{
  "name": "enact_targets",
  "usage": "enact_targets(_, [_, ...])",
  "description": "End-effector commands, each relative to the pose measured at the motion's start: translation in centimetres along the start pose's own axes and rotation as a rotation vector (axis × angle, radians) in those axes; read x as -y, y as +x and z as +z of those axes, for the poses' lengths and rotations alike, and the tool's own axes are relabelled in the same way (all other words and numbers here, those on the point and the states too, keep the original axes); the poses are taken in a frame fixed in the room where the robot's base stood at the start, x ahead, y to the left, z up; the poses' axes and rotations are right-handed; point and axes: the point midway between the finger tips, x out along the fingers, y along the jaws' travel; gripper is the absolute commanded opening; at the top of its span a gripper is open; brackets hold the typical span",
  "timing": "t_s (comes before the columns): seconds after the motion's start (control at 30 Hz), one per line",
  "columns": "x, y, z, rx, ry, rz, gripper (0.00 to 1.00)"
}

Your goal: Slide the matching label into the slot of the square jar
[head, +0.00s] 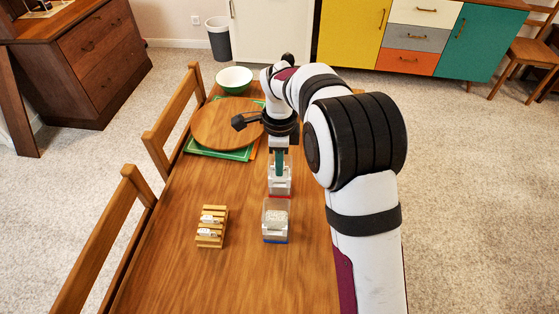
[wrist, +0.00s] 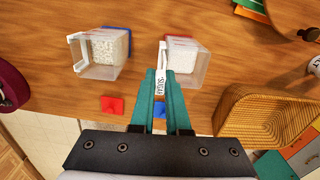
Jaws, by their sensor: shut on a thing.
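My gripper (head: 279,170) points down at the far clear square jar (head: 280,187), which has red at its base. In the wrist view its teal fingers (wrist: 160,75) are shut on a white label (wrist: 161,86) reading SUGAR. The label stands close to the white slot strip on the left side of that jar (wrist: 188,62). I cannot tell whether its edge is inside the slot. A second square jar (head: 275,228) with blue at its base and white grains inside stands nearer; it also shows in the wrist view (wrist: 98,58).
A wooden rack (head: 212,226) with white labels stands left of the jars. A red lid (wrist: 112,105) and a blue lid (wrist: 160,110) lie near the table edge. A woven basket (wrist: 262,112) is close on the right. A round board (head: 225,125) and bowl (head: 235,79) are farther back.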

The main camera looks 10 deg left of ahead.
Motion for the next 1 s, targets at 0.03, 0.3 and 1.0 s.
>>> enact_targets(0.03, [-0.02,0.11,0.0,0.0,0.0,0.001,0.0])
enact_targets(0.3, [-0.01,0.64,-0.01,0.0,0.0,0.0,0.0])
enact_targets(1.0, [-0.04,1.1,-0.02,0.0,0.0,0.001,0.0])
